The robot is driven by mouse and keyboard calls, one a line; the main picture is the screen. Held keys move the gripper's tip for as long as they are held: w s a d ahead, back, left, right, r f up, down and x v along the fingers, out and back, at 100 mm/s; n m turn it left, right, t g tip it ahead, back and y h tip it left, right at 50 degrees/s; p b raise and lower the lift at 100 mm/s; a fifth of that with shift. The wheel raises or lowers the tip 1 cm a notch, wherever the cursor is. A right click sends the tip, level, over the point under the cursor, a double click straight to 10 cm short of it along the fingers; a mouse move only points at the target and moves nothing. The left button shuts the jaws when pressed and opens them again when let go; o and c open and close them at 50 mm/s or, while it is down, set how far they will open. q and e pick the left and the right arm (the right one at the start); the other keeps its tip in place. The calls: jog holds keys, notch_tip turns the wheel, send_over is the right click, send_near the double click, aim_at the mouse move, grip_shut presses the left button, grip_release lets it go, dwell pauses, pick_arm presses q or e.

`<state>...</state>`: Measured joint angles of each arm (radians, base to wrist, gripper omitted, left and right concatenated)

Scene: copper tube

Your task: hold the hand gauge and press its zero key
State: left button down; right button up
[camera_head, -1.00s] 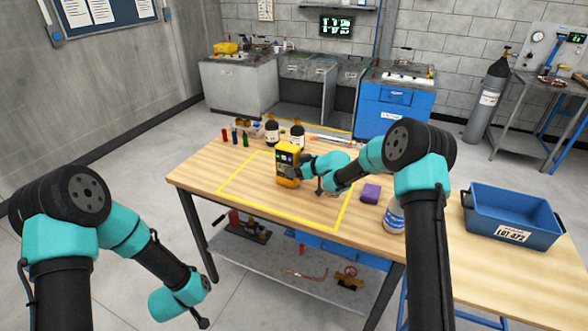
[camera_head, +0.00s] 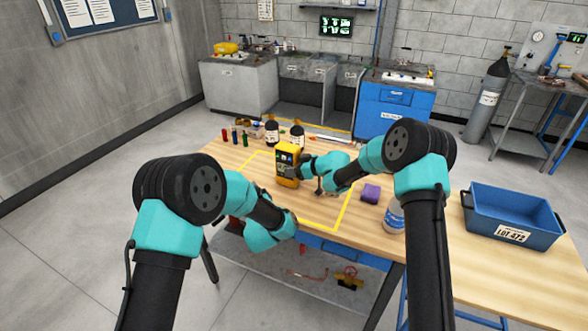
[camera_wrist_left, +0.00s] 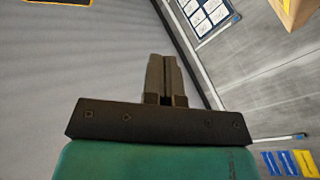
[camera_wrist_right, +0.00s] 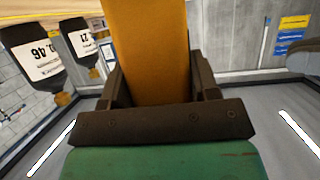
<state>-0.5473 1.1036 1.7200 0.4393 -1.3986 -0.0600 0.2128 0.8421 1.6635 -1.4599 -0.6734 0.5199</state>
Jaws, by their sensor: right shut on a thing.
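The yellow hand gauge (camera_head: 287,169) stands upright over the left part of the table, its dark screen and keys facing the head camera. The keys are too small to tell apart. My right gripper (camera_head: 305,166) is shut on the gauge from the right; in the right wrist view the gauge's plain orange-yellow body (camera_wrist_right: 150,50) fills the space between the fingers. My left gripper (camera_wrist_left: 164,76) has its two fingers together with nothing between them. In the head view its fingers are hidden behind my left arm, near the table's front left edge.
A yellow outline (camera_head: 345,208) marks the tabletop around the gauge. Dark bottles (camera_head: 272,133) and small coloured vials (camera_head: 235,137) stand behind it.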

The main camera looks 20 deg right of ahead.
aim_at(277, 150)
jog(key=shift+s+f, duration=0.1)
jog(key=shift+f, duration=0.2)
pick_arm(q)
jog(key=shift+n+t+y, duration=0.5)
jog(key=shift+n+t, duration=0.1)
jog(key=shift+t, duration=0.3)
jog(key=d+r, duration=0.2)
jog(key=r, duration=0.1)
jog(key=d+r, duration=0.1)
jog(key=d, duration=0.1)
jog(key=shift+s+r, duration=0.15)
jog(key=shift+s, duration=0.25)
jog(key=shift+w+d, duration=0.1)
jog(key=w+d, duration=0.6)
jog(key=shift+w, duration=0.2)
dwell(0.8)
jog(key=shift+w+d, duration=0.25)
jog(key=shift+d, duration=0.1)
dwell(0.6)
jog(key=shift+s+a, duration=0.35)
jog(key=shift+a, duration=0.05)
